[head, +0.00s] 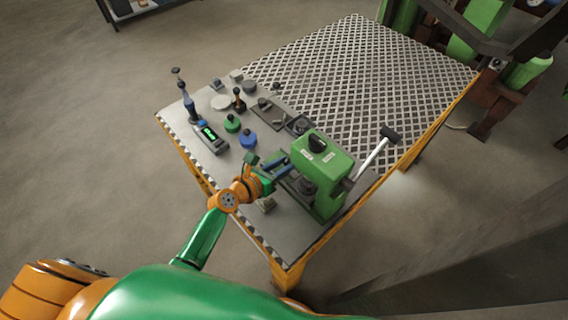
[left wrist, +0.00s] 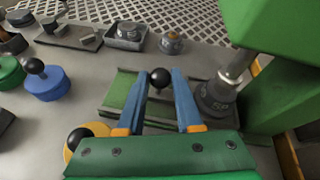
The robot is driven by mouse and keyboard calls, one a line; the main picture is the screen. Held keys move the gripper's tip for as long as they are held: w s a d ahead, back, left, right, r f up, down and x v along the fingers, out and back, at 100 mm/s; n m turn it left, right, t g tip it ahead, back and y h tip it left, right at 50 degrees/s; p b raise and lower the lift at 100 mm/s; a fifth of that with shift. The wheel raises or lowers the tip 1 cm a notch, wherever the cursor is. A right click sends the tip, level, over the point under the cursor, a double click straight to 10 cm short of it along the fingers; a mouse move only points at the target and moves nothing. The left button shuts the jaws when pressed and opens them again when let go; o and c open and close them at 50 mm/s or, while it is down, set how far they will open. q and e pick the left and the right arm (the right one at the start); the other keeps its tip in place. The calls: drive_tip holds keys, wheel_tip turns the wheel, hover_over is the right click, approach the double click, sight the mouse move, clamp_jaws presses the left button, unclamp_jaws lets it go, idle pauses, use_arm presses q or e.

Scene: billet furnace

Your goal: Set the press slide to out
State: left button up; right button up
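The green press (head: 322,165) stands at the near right corner of the table, with a lever (head: 372,155) on its right side. In the left wrist view its slide is a low track with a green strip (left wrist: 123,92) at the left and a black ball knob (left wrist: 159,77). The press ram (left wrist: 217,98) is right of the knob. My left gripper (head: 279,165) is at the press's left side. In the left wrist view its blue fingers (left wrist: 160,85) are open, one on each side of the knob; I cannot tell whether they touch it. My right gripper is not in view.
A yellow part with a black ball (left wrist: 80,140) is beside my left gripper. The grated table top (head: 370,75) is clear.

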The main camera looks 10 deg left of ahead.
use_arm(q)
clamp_jaws()
idle(1.1)
